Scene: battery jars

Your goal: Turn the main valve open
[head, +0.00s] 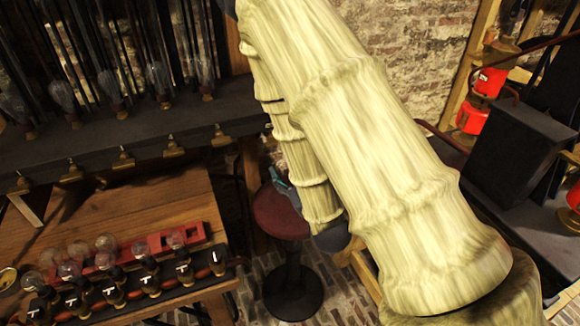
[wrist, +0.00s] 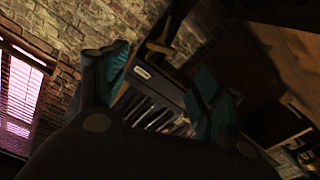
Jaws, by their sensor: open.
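I cannot make out a thing that is clearly the main valve in either view. Several small brass taps (head: 122,158) hang under the front edge of the dark shelf at left in the head view. My gripper (wrist: 163,70) shows in the wrist view with its two teal-padded fingers spread apart and nothing held between them. In the head view my arm's pale sleeve covers the middle, and only a bit of the gripper shows beside it, above the stool. A brass-coloured piece (wrist: 160,46) lies beyond the fingers in the wrist view; what it is I cannot tell.
A wooden table (head: 150,205) bears a dark rack (head: 130,295) with several glass bulbs and T-handles. A round red stool (head: 280,212) stands on the brick floor. Red lanterns (head: 471,118) and a dark box (head: 520,150) are at right. A window (wrist: 20,95) shows in the wrist view.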

